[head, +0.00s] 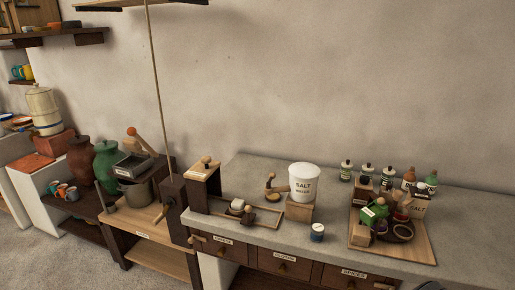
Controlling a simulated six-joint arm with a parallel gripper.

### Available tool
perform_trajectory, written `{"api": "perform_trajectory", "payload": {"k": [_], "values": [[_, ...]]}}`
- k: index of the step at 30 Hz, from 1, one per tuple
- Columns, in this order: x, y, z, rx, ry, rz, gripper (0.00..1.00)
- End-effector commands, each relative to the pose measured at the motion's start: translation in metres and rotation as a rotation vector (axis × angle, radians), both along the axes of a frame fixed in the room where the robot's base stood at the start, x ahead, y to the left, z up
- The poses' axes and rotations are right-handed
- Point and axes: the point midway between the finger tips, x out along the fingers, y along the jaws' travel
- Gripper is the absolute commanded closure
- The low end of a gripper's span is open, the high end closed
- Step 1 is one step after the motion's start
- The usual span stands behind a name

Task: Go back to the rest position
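My gripper does not show in the head view, so its pose and whether it is open or shut are hidden. Only a small dark shape shows at the bottom edge, too cut off to identify. The task names no object. The grey counter (465,270) runs along the wall, with a white salt crock (304,184) upright on a wooden block (299,212).
A wooden tray (422,252) at right holds a crowded group of items, with several bottles (409,178) behind. A shallow tray (268,217) sits left. A cord (154,75) hangs above a lower bench (135,219).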

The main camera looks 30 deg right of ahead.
Motion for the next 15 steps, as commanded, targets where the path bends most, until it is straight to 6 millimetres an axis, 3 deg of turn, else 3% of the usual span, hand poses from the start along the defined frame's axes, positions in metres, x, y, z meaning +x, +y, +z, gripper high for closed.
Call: {"api": "perform_trajectory", "payload": {"k": [15], "values": [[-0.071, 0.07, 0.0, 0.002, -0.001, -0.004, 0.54]]}}
